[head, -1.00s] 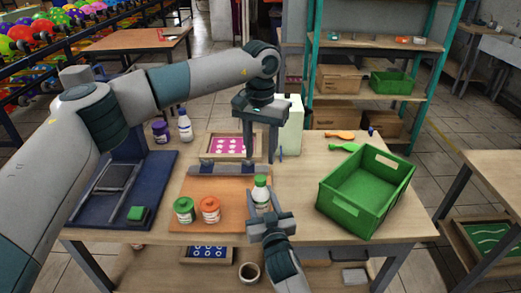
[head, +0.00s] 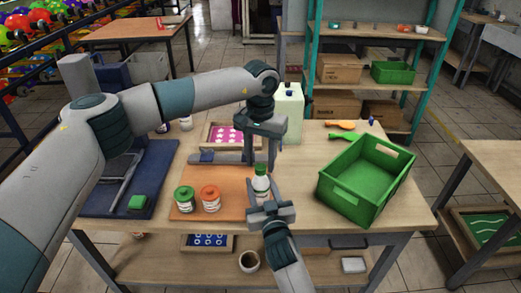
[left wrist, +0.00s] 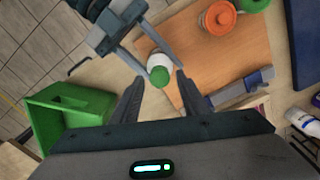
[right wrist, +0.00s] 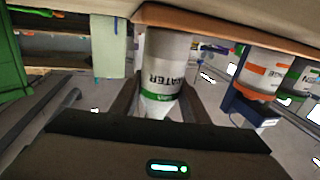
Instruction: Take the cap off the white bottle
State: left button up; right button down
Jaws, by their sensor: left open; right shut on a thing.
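The white bottle (head: 261,186) with a green cap (head: 260,169) stands at the right edge of the orange-brown board (head: 233,195). My right gripper (head: 268,207) is shut on the bottle's body from the front. In the right wrist view the bottle (right wrist: 168,75) is between its fingers, and its printed label shows. My left gripper (head: 262,150) is open above and behind the bottle. In the left wrist view the green cap (left wrist: 159,76) lies just ahead of the open fingertips (left wrist: 157,85), not held.
Two white jars, one with a green lid (head: 184,192) and one with an orange lid (head: 210,192), stand on the board to the left. A green crate (head: 345,204) is on the right. A framed pink screen (head: 222,138) lies behind the board.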

pick_arm(q)
jog(key=shift+f, duration=0.5)
grip_shut()
